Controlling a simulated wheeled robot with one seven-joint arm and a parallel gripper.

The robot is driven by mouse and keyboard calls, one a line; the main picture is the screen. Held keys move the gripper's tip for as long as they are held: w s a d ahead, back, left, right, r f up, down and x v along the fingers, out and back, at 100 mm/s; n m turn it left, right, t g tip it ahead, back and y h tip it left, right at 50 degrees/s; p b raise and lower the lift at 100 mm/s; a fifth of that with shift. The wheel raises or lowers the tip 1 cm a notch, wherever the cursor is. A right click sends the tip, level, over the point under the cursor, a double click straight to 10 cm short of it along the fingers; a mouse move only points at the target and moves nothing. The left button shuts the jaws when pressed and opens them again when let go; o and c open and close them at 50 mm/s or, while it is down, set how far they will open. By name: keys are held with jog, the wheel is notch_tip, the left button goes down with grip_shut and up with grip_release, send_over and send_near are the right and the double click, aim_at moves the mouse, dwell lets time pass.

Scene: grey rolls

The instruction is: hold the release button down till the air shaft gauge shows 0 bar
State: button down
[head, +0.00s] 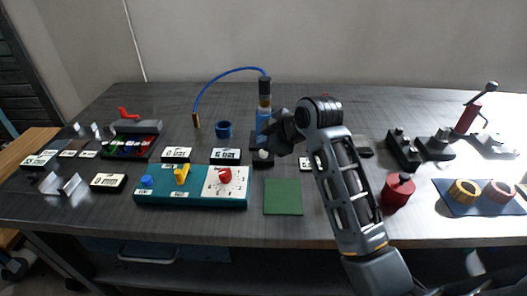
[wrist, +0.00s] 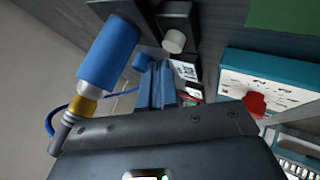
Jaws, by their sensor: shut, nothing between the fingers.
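A white round button (head: 263,154) stands on a small black block at the foot of an upright blue cylinder (head: 263,119) with a dark top. I take this for the release button and the air shaft, though no label confirms it. Both also show in the wrist view, as the white button (wrist: 174,41) and the blue cylinder (wrist: 109,54). My gripper (head: 267,139) is shut and empty, just above the button. In the wrist view its fingertips (wrist: 155,68) are close beside the button; whether they touch it I cannot tell. No gauge reading is legible.
A blue hose (head: 229,71) arches left from the cylinder's top. A teal panel (head: 193,202) with blue, yellow and red knobs lies in front, left. A green mat (head: 283,197) lies before the button. A red canister (head: 397,191) stands to the right of my arm.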

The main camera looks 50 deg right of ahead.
aim_at(265, 154)
jog(key=shift+f, duration=0.15)
jog(key=shift+f, duration=0.3)
jog(key=shift+f, duration=0.5)
dwell(0.7)
dwell(2.9)
jog(key=shift+r+p, duration=0.75)
jog(key=shift+r, duration=0.2)
notch_tip(265, 154, up, 5)
jog(key=p, duration=0.5)
dwell(0.4)
